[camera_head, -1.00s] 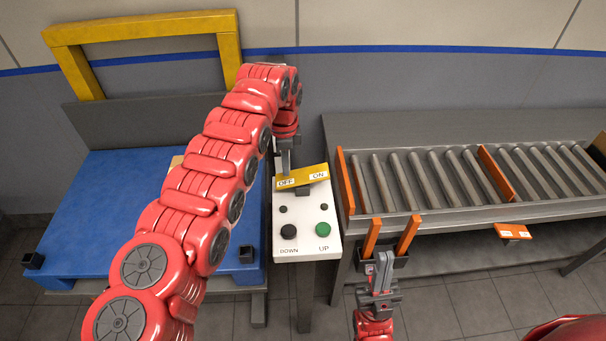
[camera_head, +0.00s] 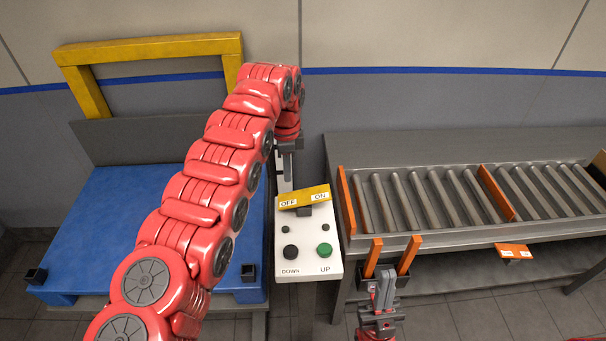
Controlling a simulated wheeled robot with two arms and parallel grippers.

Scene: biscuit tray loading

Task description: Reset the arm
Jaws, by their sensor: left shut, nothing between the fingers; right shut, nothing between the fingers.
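My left gripper (camera_head: 288,174) is shut and empty, pointing down just behind the yellow OFF/ON lever (camera_head: 304,197) of the white control box (camera_head: 308,263). I cannot tell whether its tip touches the lever. The lever is tilted, with its ON end higher than its OFF end. My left arm's red links hide part of the blue platform. My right gripper (camera_head: 384,284) is shut and empty, low in front of the roller conveyor and just below two upright orange prongs (camera_head: 390,257).
The blue platform (camera_head: 110,230) with a yellow frame (camera_head: 150,48) behind it stands at the left. The roller conveyor (camera_head: 440,234) with orange dividers (camera_head: 495,193) runs along the right. A black DOWN button (camera_head: 291,252) and green UP button (camera_head: 324,250) sit on the box.

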